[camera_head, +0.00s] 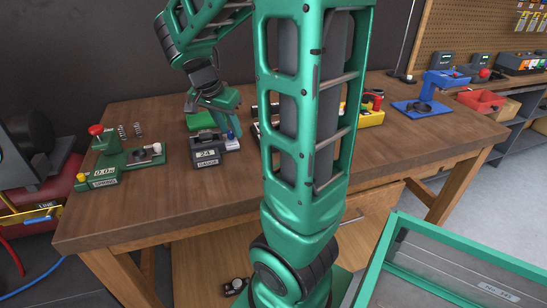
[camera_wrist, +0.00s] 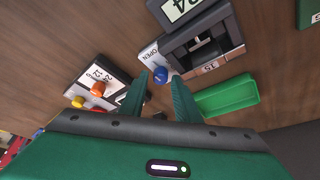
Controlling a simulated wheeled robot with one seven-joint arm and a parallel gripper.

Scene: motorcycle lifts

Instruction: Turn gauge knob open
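The gauge is a dark box with a "24" display (camera_head: 206,155) on the wooden workbench. It shows upside down in the wrist view (camera_wrist: 190,22), with an "OPEN" label beside a small blue knob (camera_wrist: 161,76). The blue knob also shows in the head view (camera_head: 230,136). My gripper (camera_head: 226,122) points down just above the knob. In the wrist view my gripper (camera_wrist: 160,77) is open, with one green finger on each side of the knob and visible gaps between. I cannot tell whether the fingertips reach down to the knob's height.
Beside the gauge are a green tray (camera_wrist: 228,95) and a white panel with an orange knob (camera_wrist: 99,89). On the workbench (camera_head: 150,205), a green device with a red knob (camera_head: 96,130) stands left and a blue fixture (camera_head: 420,108) right. My arm hides the bench's middle.

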